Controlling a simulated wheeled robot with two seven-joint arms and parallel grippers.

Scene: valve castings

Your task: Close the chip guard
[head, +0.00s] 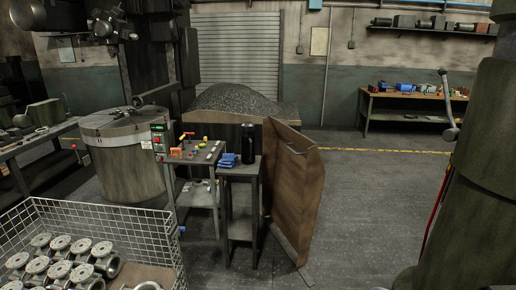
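A tall brown panel (294,185) stands upright at the centre right, angled away from the bin behind it. It looks like the chip guard, though I cannot be sure of this. Its lower edge is close to the floor, and a thin strip runs along its foot. I cannot see a clear handle or latch on it. Behind it is a wide bin (285,112) heaped with dark grey chips (236,99). Neither of my grippers is in view.
A small stand (240,168) with a black bottle (248,143) and blue cloths is left of the panel, beside a tool cart (196,158). A wire basket of castings (110,225) is front left. A thick column (478,170) stands right. Floor right of the panel is clear.

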